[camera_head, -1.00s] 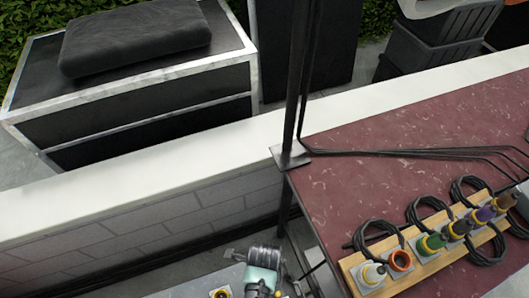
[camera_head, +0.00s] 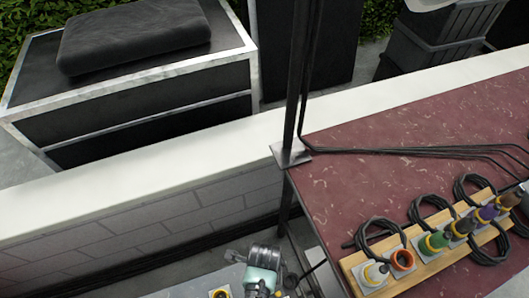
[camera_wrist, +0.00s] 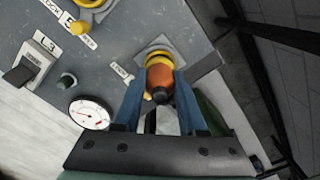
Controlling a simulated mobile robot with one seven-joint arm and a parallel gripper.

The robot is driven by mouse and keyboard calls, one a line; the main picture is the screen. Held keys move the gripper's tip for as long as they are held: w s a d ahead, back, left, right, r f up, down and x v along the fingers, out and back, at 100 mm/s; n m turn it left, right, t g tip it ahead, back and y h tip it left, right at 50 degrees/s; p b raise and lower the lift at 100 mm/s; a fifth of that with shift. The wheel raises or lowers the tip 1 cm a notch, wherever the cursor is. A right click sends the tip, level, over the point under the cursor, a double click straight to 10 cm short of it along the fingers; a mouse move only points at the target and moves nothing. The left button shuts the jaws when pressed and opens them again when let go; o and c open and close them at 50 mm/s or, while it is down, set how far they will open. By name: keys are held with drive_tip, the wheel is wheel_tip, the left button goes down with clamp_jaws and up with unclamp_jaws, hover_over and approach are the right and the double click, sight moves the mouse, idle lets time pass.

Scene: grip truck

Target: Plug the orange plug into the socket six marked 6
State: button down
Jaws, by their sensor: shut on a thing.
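In the wrist view the orange plug (camera_wrist: 161,82) with a yellow collar is between the blue fingers of my gripper (camera_wrist: 160,92), which is shut on it. The plug's front end is at a grey square socket plate (camera_wrist: 154,50) on a grey panel (camera_wrist: 110,45). The plug lines up with the socket and appears to touch it; how deep it sits is hidden. A small label (camera_wrist: 122,72) beside this socket is too blurred to read. In the head view only the top of my wrist (camera_head: 262,275) shows at the bottom edge.
The panel also has a yellow socket (camera_wrist: 88,4), a switch marked L3 (camera_wrist: 28,68), a black knob (camera_wrist: 67,81) and a round gauge (camera_wrist: 90,113).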

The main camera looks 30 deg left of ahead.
drive_tip(key=shift+f+b, duration=0.3)
drive_tip(key=shift+f, duration=0.2)
drive_tip(key=shift+c, duration=0.4)
unclamp_jaws()
drive_tip(key=shift+r, duration=0.1)
drive_tip(key=shift+r+p, duration=2.45)
drive_tip(key=shift+p, duration=0.15)
